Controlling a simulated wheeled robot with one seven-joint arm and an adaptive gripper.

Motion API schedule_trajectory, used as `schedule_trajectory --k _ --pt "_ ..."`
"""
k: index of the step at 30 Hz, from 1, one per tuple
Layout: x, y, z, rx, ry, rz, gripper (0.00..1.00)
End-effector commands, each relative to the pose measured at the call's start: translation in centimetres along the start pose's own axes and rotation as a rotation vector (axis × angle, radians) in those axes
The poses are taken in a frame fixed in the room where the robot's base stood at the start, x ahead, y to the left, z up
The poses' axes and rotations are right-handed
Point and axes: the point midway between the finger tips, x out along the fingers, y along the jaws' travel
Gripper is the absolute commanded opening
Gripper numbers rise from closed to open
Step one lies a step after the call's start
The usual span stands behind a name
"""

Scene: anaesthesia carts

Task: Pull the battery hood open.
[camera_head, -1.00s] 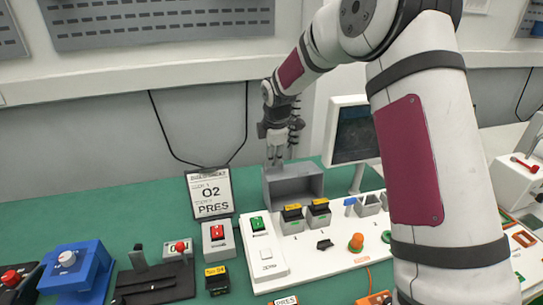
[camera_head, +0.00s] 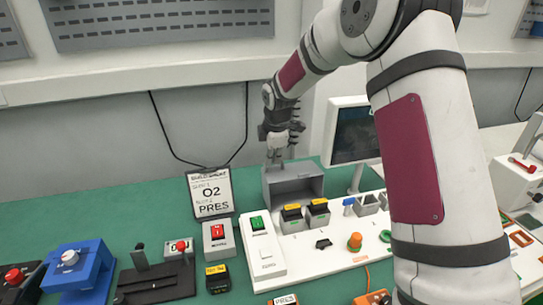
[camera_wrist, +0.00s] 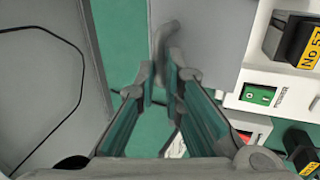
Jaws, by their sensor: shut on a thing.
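The grey battery hood (camera_head: 298,188) stands behind the white panel in the head view. Its front shows a recessed, darker face. In the wrist view its smooth grey surface (camera_wrist: 205,35) fills the top middle, with a curved grey handle (camera_wrist: 164,38) at its left edge. My gripper (camera_head: 278,162) points down at the hood's rear left top. In the wrist view my gripper's fingers (camera_wrist: 162,80) close around the handle's lower end, one on each side. How far the hood is tilted cannot be told.
A sign reading O2 PRES (camera_head: 210,194) stands left of the hood. A monitor (camera_head: 356,132) stands close on the right. The white panel (camera_head: 312,248) with switches and knobs lies in front. A black cable hangs on the wall behind.

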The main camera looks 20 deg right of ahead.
Motion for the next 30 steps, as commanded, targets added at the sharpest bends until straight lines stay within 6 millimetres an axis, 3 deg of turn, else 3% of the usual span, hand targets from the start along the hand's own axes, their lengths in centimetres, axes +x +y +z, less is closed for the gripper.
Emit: schedule_trajectory --k 4,13,14,16,30 --pt "-1.4 -1.8 0.1 0.001 -0.001 -0.009 0.0" --pt "-1.0 -2.2 0.1 0.001 -0.001 -0.017 0.0" --pt "-1.0 -2.2 0.1 0.001 -0.001 -0.018 0.15" --pt "-1.0 -2.2 0.1 0.001 -0.001 -0.018 0.3" --pt "-1.5 -1.9 0.1 0.001 -0.001 -0.007 0.3"
